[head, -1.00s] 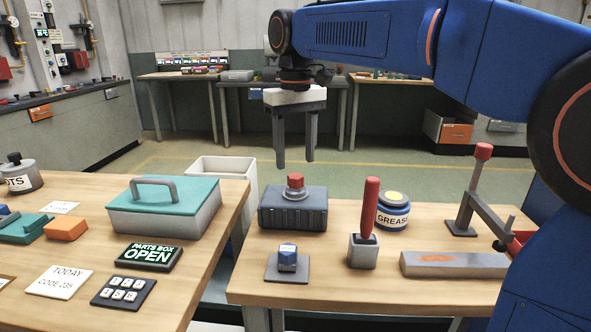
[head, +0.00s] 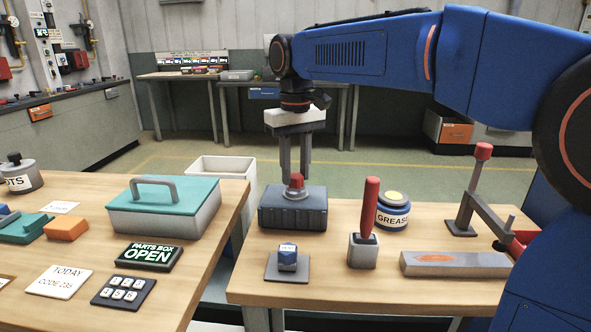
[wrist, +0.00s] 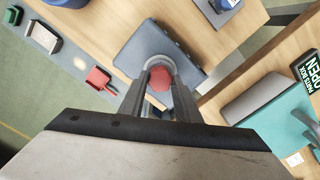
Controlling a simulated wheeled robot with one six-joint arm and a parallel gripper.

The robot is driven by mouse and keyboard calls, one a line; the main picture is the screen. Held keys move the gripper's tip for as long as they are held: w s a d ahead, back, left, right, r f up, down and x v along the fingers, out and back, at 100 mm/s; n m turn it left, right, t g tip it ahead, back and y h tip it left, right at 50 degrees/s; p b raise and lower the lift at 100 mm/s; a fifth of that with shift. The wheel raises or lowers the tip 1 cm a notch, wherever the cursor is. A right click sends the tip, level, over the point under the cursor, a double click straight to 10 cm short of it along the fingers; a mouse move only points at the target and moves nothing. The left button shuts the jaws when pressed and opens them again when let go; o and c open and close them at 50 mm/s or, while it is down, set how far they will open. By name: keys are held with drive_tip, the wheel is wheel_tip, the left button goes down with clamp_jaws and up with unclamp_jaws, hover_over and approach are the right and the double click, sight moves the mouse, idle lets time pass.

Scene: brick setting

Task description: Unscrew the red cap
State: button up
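The red cap (head: 296,182) sits on a grey collar on top of a dark ribbed box (head: 292,210). My gripper (head: 295,177) points straight down over it, with a clear gap between its two fingers. In the wrist view the cap (wrist: 160,79) shows between the fingertips of my gripper (wrist: 161,75). I see no finger clearly pressing on it, and contact is hard to judge.
A blue block on a plate (head: 288,257), a red-handled tool in a holder (head: 364,250) and a grease jar (head: 393,211) stand close by. A teal-lidded parts box (head: 165,205) stands on the left table. A gap separates the tables.

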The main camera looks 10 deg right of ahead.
drive_tip(key=c, duration=0.5)
drive_tip(key=n, duration=0.5)
drive_tip(key=shift+n, duration=1)
